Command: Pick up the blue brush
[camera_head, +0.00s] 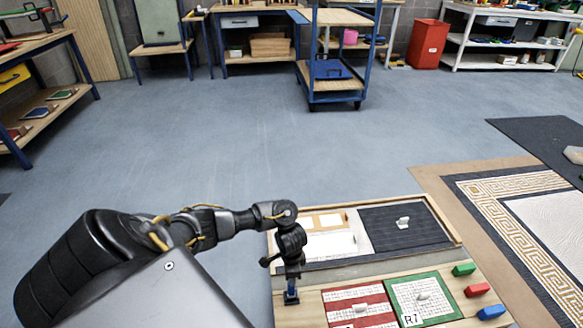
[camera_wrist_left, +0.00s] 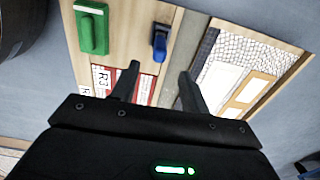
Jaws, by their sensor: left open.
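The blue brush (camera_wrist_left: 160,42) lies on the pale wooden edge of the work board. In the head view the brush (camera_head: 291,297) shows as a small blue piece just below my left gripper (camera_head: 293,272). In the left wrist view my left gripper (camera_wrist_left: 159,72) is open, with nothing between its fingers. The brush appears a little beyond the fingertips, nearer the left finger's side. I cannot tell from these views how high the fingers are above it. My right gripper is in neither view.
A green handled tool (camera_wrist_left: 92,28) lies beside the brush. The board holds a red-striped panel (camera_head: 358,304), a green-bordered panel (camera_head: 424,298) and a dark panel (camera_head: 405,228). Green, red and blue blocks (camera_head: 478,289) sit at its right. Open floor (camera_head: 240,140) lies behind.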

